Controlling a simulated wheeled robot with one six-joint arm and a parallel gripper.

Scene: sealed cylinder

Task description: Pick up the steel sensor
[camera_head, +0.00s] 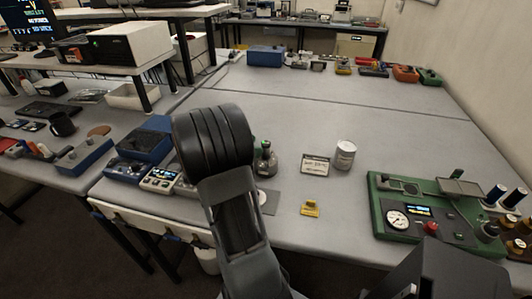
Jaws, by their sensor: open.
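A short silvery cylinder (344,155), which looks like the steel sensor, stands upright on the grey table (310,108), right of centre. It looks sealed and has a pale band or label. Nothing touches it. My dark arm rises from the bottom of the view, left of the cylinder. My gripper's fingertips do not show, so their place relative to the cylinder cannot be told.
A yellow block (310,208) lies near the front edge. A green instrument panel (405,205) with a gauge fills the right, beside spools (495,195). Blue devices (143,143) crowd the left. The table behind the cylinder is clear.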

